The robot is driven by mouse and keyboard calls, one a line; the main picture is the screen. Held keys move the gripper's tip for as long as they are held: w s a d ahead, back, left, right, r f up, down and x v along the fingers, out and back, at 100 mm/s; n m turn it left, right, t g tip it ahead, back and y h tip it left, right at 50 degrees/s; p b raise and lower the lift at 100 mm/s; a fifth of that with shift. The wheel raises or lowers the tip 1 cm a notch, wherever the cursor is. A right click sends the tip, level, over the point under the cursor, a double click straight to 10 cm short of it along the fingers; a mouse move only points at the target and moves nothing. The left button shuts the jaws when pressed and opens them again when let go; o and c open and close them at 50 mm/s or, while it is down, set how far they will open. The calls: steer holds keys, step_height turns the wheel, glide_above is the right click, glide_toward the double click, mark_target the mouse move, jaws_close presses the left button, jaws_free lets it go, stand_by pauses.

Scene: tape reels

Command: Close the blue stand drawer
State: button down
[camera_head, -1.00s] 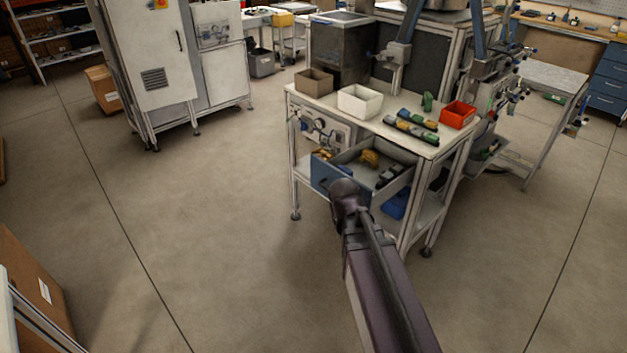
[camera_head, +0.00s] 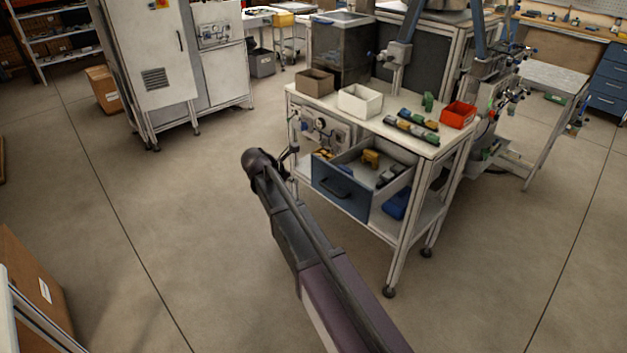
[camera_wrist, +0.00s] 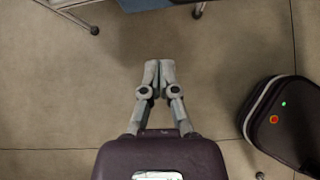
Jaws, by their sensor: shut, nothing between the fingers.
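The blue stand drawer (camera_head: 341,190) is pulled out of the white workbench stand, with its blue front and dark handle facing my side. Its open top shows yellow and dark parts inside. My arm reaches up to the left of the drawer in the head view. My gripper (camera_wrist: 160,70) is shut and empty over bare floor in the wrist view; its fingers are mostly hidden behind my arm in the head view. A blue edge (camera_wrist: 145,4) at the top of the wrist view may be the drawer front, apart from the fingertips.
The stand's white top (camera_head: 380,139) carries a brown bin (camera_head: 314,82), a white bin (camera_head: 360,102), a red bin (camera_head: 458,115) and several green and dark parts. A blue bin (camera_head: 397,206) sits on the lower shelf.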

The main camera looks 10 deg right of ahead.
steer(key=shift+w+a+r+n, duration=0.25)
steer(key=shift+w+a+n, duration=0.25)
steer(key=shift+a+n, duration=0.1)
steer(key=shift+d+f, duration=0.1)
steer(key=b, duration=0.7)
glide_toward(315, 179)
steer(key=d+f, duration=0.4)
steer(key=shift+w+d+f, duration=0.2)
steer(key=shift+w+d, duration=0.1)
steer(key=shift+d, duration=0.2)
